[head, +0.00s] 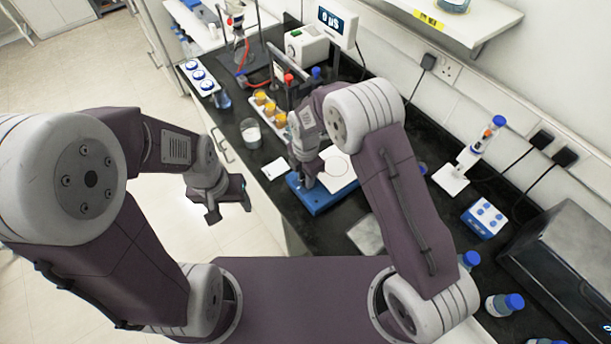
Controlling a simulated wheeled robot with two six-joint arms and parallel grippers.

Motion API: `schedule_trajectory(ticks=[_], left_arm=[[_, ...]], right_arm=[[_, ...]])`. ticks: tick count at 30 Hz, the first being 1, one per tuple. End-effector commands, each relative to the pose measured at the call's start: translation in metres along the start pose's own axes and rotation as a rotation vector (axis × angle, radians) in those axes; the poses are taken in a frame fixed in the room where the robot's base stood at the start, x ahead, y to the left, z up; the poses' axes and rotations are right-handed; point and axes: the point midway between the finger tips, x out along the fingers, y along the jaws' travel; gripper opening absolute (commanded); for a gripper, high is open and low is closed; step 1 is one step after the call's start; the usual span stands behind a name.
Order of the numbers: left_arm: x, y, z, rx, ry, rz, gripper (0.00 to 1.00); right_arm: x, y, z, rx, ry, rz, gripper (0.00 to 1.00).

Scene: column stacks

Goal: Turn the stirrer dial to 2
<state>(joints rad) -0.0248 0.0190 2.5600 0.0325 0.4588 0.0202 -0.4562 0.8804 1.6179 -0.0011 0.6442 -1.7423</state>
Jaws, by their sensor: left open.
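The stirrer (330,199) has a blue body and a white top plate with a ring mark, and sits on the black bench near its front edge. My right gripper (310,180) points down at the stirrer's left front part, over or touching it. I cannot tell whether it touches. The dial does not show; the gripper and arm cover part of the stirrer. Whether the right jaws are open or shut is too small to tell. My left gripper (230,204) is open and empty, in the air over the floor, left of the bench.
A glass beaker (251,133), a white card (275,168) and a rack with orange-capped bottles (266,106) stand behind the stirrer. A grey flat plate (366,236) lies to its right. Blue-capped bottles (505,304) and a dark oven-like box (565,265) are further right.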

Motion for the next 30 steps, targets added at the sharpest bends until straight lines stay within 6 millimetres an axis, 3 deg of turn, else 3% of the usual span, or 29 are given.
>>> schedule_trajectory(ticks=[14, 30], left_arm=[[0.0009, 0.0, 0.0001, 0.0, 0.0, 0.0, 0.62], [0.0049, -0.0001, 0.0005, 0.0, 0.0, 0.0, 0.62]], right_arm=[[-0.0014, 0.0012, -0.0007, 0.098, 0.001, 0.003, 0.0], [-0.0025, 0.0025, -0.0004, 0.579, 0.002, 0.007, 0.0]])
